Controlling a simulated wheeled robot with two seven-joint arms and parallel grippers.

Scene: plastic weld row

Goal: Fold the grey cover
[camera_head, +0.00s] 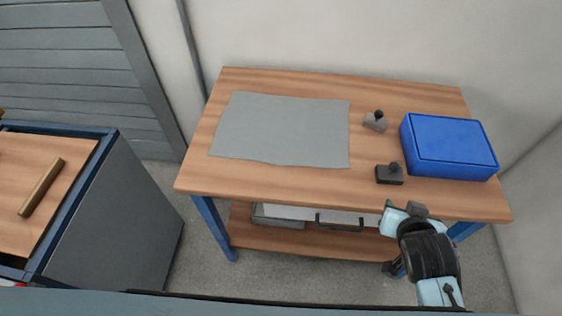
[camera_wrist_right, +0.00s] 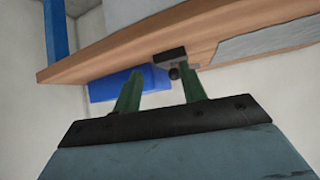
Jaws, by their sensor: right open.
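The grey cover (camera_head: 281,130) lies flat and spread out on the left half of the wooden table (camera_head: 290,181). Part of it also shows in the right wrist view (camera_wrist_right: 265,41), at the upper right. My right gripper (camera_head: 403,210) is low at the table's front edge, right of the middle and well away from the cover. In the right wrist view its two green fingers (camera_wrist_right: 160,88) stand apart with nothing between them that they hold. My left gripper is not in view.
A blue box (camera_head: 449,147) stands at the table's right end. A dark block with a knob (camera_head: 390,173) and a grey one (camera_head: 376,121) stand between it and the cover. A lower shelf (camera_head: 285,236) holds trays. A cabinet (camera_head: 112,215) with a wooden bar (camera_head: 41,187) on top stands left.

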